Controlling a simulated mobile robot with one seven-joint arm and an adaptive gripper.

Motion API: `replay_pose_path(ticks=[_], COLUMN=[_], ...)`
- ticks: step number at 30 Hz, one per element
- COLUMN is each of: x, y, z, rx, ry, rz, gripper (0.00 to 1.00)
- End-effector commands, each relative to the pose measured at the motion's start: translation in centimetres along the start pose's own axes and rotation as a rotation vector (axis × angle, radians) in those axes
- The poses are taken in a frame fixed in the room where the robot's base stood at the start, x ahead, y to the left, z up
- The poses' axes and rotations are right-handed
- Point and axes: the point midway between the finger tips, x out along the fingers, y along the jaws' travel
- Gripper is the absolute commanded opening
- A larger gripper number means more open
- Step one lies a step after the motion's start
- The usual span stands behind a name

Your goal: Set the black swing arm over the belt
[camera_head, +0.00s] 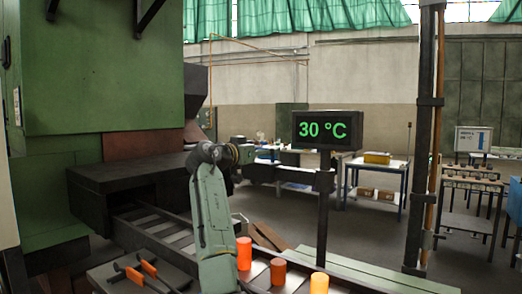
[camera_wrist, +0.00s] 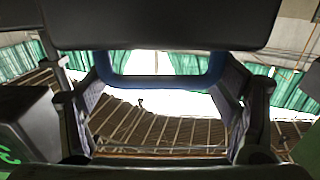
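A dark horizontal bar (camera_head: 292,176) reaches toward the black post of the temperature display; it may be the swing arm or part of my gripper, I cannot tell which. My gripper is at the end of my grey-green arm, beside this post in the head view. In the wrist view my gripper (camera_wrist: 162,115) has its two fingers spread wide, with only background between them. Rails with dark slats (camera_head: 165,232) run from under the furnace table toward the front. I cannot make out which surface is the belt.
A display (camera_head: 327,130) reads 30 °C on its post. The green furnace (camera_head: 95,75) fills the left. A dark column (camera_head: 422,140) stands right. Tables (camera_head: 376,170) are farther back, with open floor before them.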

Motion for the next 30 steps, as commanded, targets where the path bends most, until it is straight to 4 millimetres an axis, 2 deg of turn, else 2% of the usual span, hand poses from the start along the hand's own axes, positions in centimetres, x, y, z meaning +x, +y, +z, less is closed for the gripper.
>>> replay_pose_path(ticks=[2,25,30], x=[-0.01,-0.04,-0.12], y=[0.0,-0.04,-0.05], z=[-0.02,-0.08,-0.02], rx=[0.0,0.0,0.001], ry=[0.0,0.001,0.001], rz=[0.0,-0.001,-0.005], gripper=[0.73,0.21,0.21])
